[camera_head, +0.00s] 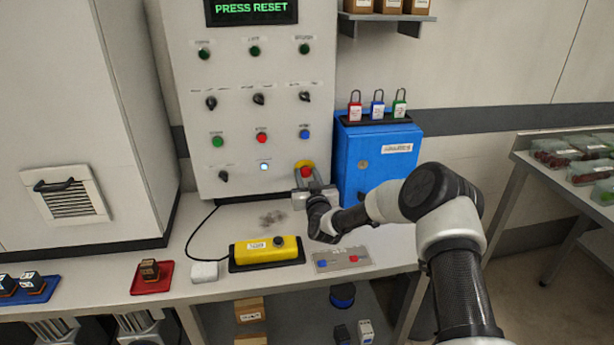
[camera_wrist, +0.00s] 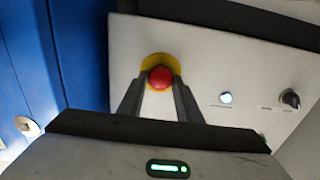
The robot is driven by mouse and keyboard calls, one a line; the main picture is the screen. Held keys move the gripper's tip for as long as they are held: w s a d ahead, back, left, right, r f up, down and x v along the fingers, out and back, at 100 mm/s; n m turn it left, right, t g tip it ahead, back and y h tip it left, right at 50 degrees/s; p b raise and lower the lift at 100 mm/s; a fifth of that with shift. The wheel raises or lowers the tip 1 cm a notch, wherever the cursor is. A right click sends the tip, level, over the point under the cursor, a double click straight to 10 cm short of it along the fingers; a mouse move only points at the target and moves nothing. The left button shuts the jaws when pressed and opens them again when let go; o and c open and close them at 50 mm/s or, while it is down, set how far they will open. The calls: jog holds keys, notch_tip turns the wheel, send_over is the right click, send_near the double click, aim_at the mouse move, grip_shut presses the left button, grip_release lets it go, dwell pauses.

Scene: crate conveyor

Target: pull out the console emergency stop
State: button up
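The console emergency stop (camera_head: 305,172) is a red mushroom button on a yellow round plate, low on the right of the grey console panel. In the wrist view the red button (camera_wrist: 160,78) sits between the two fingertips of my gripper (camera_wrist: 160,88). The fingers lie close along both sides of the button. I cannot tell whether they touch it or leave a small gap. In the head view my gripper (camera_head: 306,184) reaches the panel from below and partly hides the yellow plate. The console screen (camera_head: 251,10) reads "PRESS RESET" in green.
A blue box (camera_head: 375,160) with small padlocks on top stands close right of my gripper. A lit white button (camera_head: 264,167) is left of the stop.

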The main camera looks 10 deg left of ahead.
grip_shut()
jog(key=shift+s+f+b, duration=0.1)
jog(key=shift+s+b, duration=0.25)
jog(key=shift+s, duration=0.05)
jog(key=shift+s+d, duration=0.15)
jog(key=shift+s, duration=0.1)
jog(key=o, duration=0.6)
grip_release()
jog(key=shift+c, duration=0.2)
jog(key=p+v, duration=0.2)
jog(key=v, duration=1.5)
jog(key=shift+s, duration=0.2)
jog(key=shift+d, duration=0.1)
